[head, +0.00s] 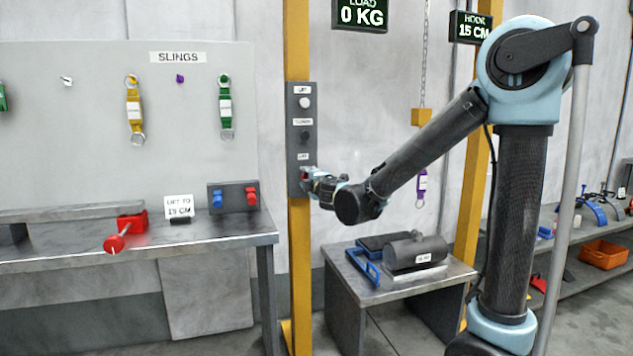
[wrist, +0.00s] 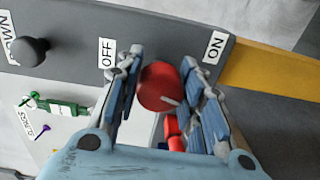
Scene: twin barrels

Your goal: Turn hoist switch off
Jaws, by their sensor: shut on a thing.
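The hoist switch is a round red knob (wrist: 160,87) low on the grey control panel (head: 302,120). In the wrist view it sits between an OFF label (wrist: 107,52) on the left and an ON label (wrist: 215,47) on the right. A pale mark shows at its lower right edge; I cannot tell the set position for sure. My gripper (head: 309,182) is at the panel's lower end. In the wrist view my gripper's fingers (wrist: 164,72) are shut on the red knob, one on each side. In the head view my gripper mostly hides the knob.
A dark round button (wrist: 30,52) by the DOWN label is left of the switch in the wrist view. A yellow post (head: 297,235) carries the panel. A bench (head: 200,240) stands left, and a small table (head: 425,285) with a grey cylinder (head: 417,248) stands right.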

